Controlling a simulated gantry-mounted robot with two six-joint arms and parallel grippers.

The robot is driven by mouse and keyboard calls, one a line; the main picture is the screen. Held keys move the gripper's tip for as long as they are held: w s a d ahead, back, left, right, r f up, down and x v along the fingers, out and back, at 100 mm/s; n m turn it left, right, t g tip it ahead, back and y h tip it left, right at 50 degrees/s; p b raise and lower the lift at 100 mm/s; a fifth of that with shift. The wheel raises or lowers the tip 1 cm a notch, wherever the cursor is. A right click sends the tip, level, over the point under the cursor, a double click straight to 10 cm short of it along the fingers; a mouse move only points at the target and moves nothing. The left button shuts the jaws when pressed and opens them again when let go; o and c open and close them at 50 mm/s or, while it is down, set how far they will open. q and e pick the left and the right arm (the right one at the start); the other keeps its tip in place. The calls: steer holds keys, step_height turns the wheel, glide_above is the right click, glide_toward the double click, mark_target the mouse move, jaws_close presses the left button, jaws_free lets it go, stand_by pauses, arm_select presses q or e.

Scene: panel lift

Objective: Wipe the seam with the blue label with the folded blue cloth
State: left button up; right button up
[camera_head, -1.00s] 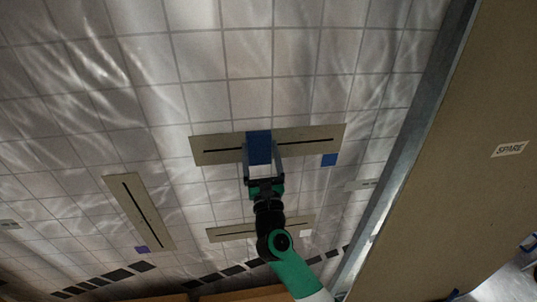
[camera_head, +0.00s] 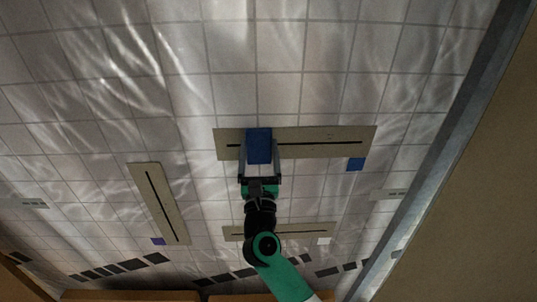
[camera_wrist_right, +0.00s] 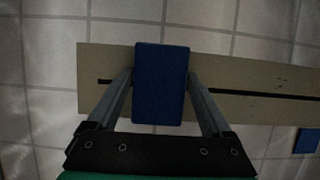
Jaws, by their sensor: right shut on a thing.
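My right gripper (camera_head: 259,160) is shut on the folded blue cloth (camera_head: 258,146). In the head view the cloth lies over the left part of a beige strip (camera_head: 310,150) with a dark seam and a blue label (camera_head: 355,164) at its lower right. In the right wrist view the cloth (camera_wrist_right: 161,84) stands between the fingers (camera_wrist_right: 162,100) and covers part of the seam (camera_wrist_right: 245,94). The label (camera_wrist_right: 307,141) is at the right edge there. I cannot tell whether the cloth presses on the strip. My left gripper is out of view.
A tilted strip with a purple label (camera_head: 158,200) is at the left. Another strip with a white label (camera_head: 285,231) lies below, partly behind my right arm. A grey rail and brown panel (camera_head: 470,200) bound the right side. The tiled surface above is clear.

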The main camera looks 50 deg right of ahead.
steer(key=shift+w+a, duration=0.25)
steer(key=shift+a, duration=0.05)
steer(key=shift+d, duration=0.1)
